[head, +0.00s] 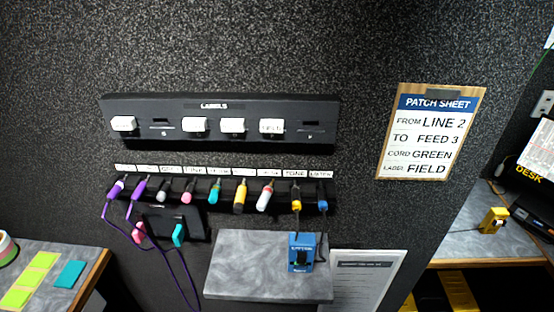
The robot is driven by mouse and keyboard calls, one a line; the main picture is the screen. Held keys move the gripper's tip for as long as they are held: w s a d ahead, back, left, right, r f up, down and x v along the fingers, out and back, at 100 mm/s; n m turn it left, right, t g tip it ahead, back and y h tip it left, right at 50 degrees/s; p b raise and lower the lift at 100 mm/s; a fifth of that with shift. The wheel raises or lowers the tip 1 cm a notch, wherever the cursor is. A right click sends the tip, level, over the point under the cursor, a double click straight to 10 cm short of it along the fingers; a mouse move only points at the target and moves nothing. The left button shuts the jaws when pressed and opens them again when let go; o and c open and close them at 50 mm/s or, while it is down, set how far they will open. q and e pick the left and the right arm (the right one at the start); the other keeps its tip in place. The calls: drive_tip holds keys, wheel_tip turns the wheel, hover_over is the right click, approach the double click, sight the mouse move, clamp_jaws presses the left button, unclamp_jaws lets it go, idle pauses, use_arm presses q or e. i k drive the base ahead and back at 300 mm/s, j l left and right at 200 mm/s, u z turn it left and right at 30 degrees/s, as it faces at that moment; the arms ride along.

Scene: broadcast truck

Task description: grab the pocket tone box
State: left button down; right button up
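No label I can read names the pocket tone box, and two small boxes show. A blue box (302,253) with a dark front part stands on the grey shelf (250,285) below the plug row, with dark cords by its top and right side. A small yellow box (493,220) with dark parts sits on the desk at the right. I cannot tell for sure which one is the tone box. Neither of my grippers is in view.
A row of coloured plugs (240,196) hangs on the wall, with purple cords (165,250) looping down at the left. A label rack (220,122) is above, a patch sheet (430,135) to the right. The shelf's left part is clear.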

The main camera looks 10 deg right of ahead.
sight(495, 214)
drive_tip(key=z, duration=2)
drive_tip(key=i+l+z, duration=0.15)
drive_tip(key=i+l, duration=0.2)
